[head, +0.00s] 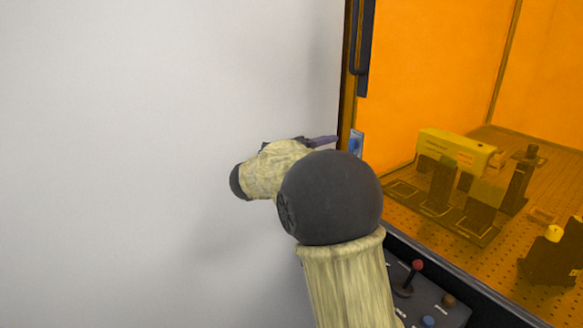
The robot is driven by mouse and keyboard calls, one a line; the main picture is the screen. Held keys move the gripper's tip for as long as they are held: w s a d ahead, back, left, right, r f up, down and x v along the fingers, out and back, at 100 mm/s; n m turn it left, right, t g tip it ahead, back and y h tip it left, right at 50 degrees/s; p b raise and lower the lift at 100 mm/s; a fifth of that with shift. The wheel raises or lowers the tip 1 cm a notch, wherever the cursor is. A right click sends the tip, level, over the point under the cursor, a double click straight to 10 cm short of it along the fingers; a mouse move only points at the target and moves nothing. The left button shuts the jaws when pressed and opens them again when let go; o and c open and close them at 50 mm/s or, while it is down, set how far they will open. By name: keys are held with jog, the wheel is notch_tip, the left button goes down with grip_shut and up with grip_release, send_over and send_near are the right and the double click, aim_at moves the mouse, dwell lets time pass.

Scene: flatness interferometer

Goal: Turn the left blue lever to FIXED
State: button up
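A small blue part (356,143), which looks like the left blue lever or its plate, sits on the dark left post of the orange enclosure. My arm hides its lower side, and its setting and any FIXED label cannot be read. My gripper (325,141) is just left of the blue part, with its thin purplish fingers pointing right towards the post. Its fingers show edge-on, so I cannot tell whether they are open or shut, or whether they touch anything.
Orange panes (430,70) enclose a perforated bench with a yellow box (455,150) and dark mounts. A black handle (360,40) is above the blue part. A control panel (445,312) with a red-topped stick (416,266) lies below. A blank pale wall (120,150) fills the left.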

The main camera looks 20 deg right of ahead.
jog(key=v, duration=1.1)
jog(key=shift+a, duration=0.1)
